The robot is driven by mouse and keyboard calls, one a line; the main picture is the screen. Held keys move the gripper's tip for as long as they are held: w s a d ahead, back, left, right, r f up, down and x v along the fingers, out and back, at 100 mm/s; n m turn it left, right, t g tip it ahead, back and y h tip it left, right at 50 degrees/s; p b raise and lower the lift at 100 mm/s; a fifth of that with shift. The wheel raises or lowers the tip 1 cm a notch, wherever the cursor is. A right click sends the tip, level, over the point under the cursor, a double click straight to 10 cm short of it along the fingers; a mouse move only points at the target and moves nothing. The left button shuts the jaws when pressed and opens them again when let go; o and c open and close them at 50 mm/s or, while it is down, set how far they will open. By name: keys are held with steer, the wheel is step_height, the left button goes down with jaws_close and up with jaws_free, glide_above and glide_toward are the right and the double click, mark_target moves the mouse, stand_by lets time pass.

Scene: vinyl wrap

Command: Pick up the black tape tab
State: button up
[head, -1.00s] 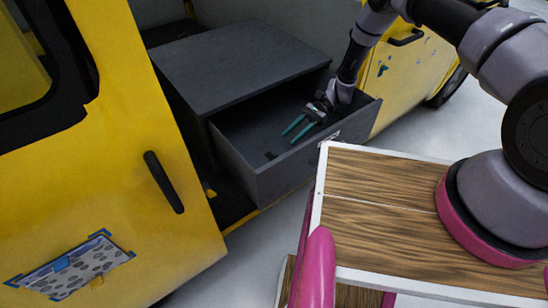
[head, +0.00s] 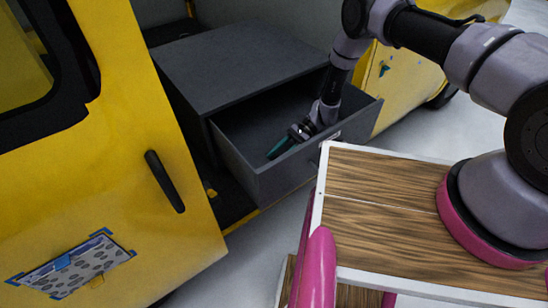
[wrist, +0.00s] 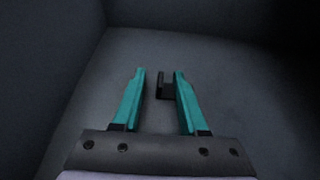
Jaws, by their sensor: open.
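The black tape tab (wrist: 166,86) is a small dark piece on the grey drawer floor. In the wrist view it lies between the tips of my two teal fingers, closer to the right finger. My gripper (wrist: 160,80) is open, with nothing held. In the head view my gripper (head: 272,155) is down inside the open drawer, near its front left part, and the tab is hidden there behind the fingers. I cannot tell whether a finger touches the tab.
The grey drawer (head: 262,184) is pulled out of a dark cabinet (head: 235,62) in the yellow vehicle. Its walls stand close around my gripper. A yellow door (head: 120,190) with a taped patterned sheet (head: 72,265) is at the left.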

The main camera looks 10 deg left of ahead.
jaws_close()
steer(key=shift+r, duration=0.15)
